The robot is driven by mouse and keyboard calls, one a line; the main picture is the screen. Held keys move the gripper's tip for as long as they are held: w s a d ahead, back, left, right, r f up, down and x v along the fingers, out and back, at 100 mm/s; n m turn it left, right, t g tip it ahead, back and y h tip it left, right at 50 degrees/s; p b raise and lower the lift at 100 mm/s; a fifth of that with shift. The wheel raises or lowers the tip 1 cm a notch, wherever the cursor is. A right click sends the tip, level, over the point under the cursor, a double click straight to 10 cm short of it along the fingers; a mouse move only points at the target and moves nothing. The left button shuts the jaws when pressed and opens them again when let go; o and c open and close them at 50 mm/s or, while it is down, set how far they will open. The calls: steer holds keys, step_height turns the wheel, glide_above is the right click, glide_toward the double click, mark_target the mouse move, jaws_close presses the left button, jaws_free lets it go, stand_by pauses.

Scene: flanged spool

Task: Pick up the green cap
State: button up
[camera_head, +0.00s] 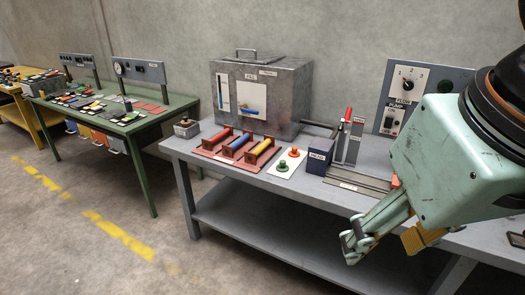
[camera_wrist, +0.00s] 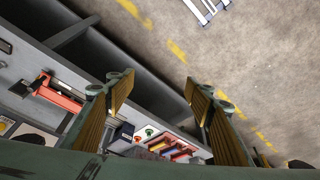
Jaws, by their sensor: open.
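The green cap (camera_head: 283,166) stands on a white plate on the grey table, just in front of a red-orange cap (camera_head: 294,152). It also shows small in the wrist view (camera_wrist: 149,131), low between my fingers and far beyond them. My gripper (camera_head: 372,236) is at the right of the head view, past the table's front edge and well to the right of the green cap. In the wrist view its two fingers (camera_wrist: 158,88) are wide apart with nothing between them.
Left of the caps is a red tray (camera_head: 207,152) with red, blue and yellow rollers. A dark blue box (camera_head: 319,156) and an upright red-handled tool (camera_head: 346,132) stand right of them. A metal tank (camera_head: 290,95) is behind. Floor in front is clear.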

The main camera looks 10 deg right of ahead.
steer(key=shift+w, duration=0.1)
steer(key=w+a+r+n+y+p, duration=0.2)
steer(key=w+n+p, duration=0.15)
steer(key=w, duration=3.25)
steer(key=w+d+f+n+p, duration=0.1)
steer(key=w+f, duration=0.6)
steer(key=w, duration=0.3)
steer(key=w+d+f+n+p, duration=0.1)
steer(key=w+d+f, duration=0.1)
steer(key=w+f, duration=0.6)
steer(key=w+d+f+n+p, duration=0.1)
steer(key=w+d+f, duration=0.1)
steer(key=w+f, duration=0.6)
steer(key=shift+w, duration=2.9)
